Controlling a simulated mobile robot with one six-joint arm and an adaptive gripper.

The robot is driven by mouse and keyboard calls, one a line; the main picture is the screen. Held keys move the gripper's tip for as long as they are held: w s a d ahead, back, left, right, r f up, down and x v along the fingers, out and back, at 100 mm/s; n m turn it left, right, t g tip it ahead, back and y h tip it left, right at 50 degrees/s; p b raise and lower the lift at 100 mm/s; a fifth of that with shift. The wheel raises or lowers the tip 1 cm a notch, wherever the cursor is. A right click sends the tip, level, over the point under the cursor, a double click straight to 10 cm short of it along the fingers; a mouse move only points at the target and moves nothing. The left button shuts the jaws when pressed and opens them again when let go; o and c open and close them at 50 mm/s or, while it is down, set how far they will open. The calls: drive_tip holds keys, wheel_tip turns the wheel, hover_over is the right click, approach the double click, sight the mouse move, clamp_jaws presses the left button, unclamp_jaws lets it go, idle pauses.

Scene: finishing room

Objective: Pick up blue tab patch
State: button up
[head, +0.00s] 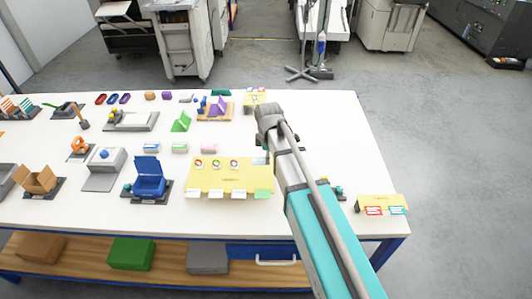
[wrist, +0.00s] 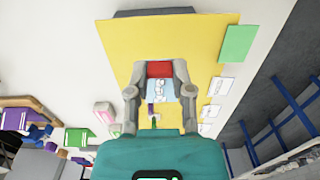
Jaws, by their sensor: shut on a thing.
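A yellow board (head: 214,178) lies on the white table, with small round picture pieces (head: 216,164) on it and cards along its front edge. My gripper (wrist: 160,70) is over the board, shut on a red piece (wrist: 160,69) that spans the gap between its fingertips. A pale blue patch with white shapes (wrist: 160,90) shows between the fingers, below the red piece in the wrist view; I cannot tell whether it is part of what I hold. In the head view a pale blue piece (head: 260,161) shows beside my arm, which hides the fingertips.
A blue open box (head: 149,177) stands left of the board. Pink, green and white small boxes (head: 180,148) stand behind it. A yellow stand with red and teal frames (head: 384,206) is at the right front corner. The table's back right is clear.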

drive_tip(key=s+d+r+p, duration=0.3)
drive_tip(key=s+r+p, duration=0.3)
drive_tip(key=s, duration=0.5)
drive_tip(key=shift+r, duration=0.55)
drive_tip(key=shift+s+f, duration=0.1)
wheel_tip(320, 180, down, 9)
drive_tip(key=b, duration=0.8)
drive_tip(key=shift+b, duration=0.4)
drive_tip(key=shift+a+r, duration=0.15)
drive_tip(key=shift+r, duration=0.05)
